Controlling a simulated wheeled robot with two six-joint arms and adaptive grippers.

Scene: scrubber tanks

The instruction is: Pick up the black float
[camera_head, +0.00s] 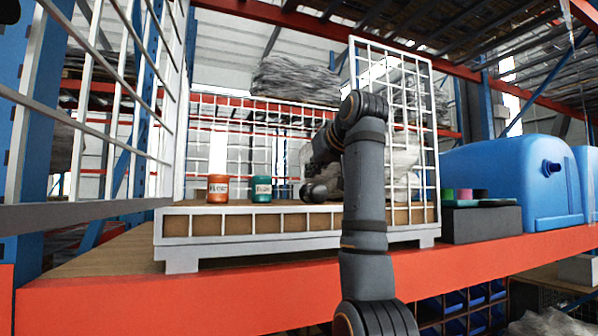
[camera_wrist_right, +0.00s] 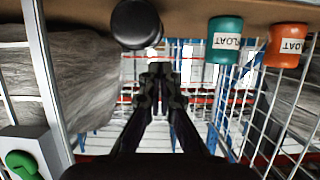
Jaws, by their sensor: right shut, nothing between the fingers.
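The black float (camera_wrist_right: 136,24) is a dark rounded cylinder at the top of the right wrist view, against the wooden board. That view looks upside down. My right gripper (camera_wrist_right: 160,76) is shut and empty, with its fingertips together just beside the float in that picture. No contact shows. In the head view my right arm reaches into the white mesh cage. Its dark gripper end is hard to separate from the dark float there. My left gripper is in neither view.
An orange float (camera_head: 218,189) and a teal float (camera_head: 262,189) stand to the left on the wooden-floored rack (camera_head: 300,224). White mesh panels (camera_head: 395,75) enclose it. At right are a dark box (camera_head: 480,224) with coloured pieces and a blue tank (camera_head: 510,175).

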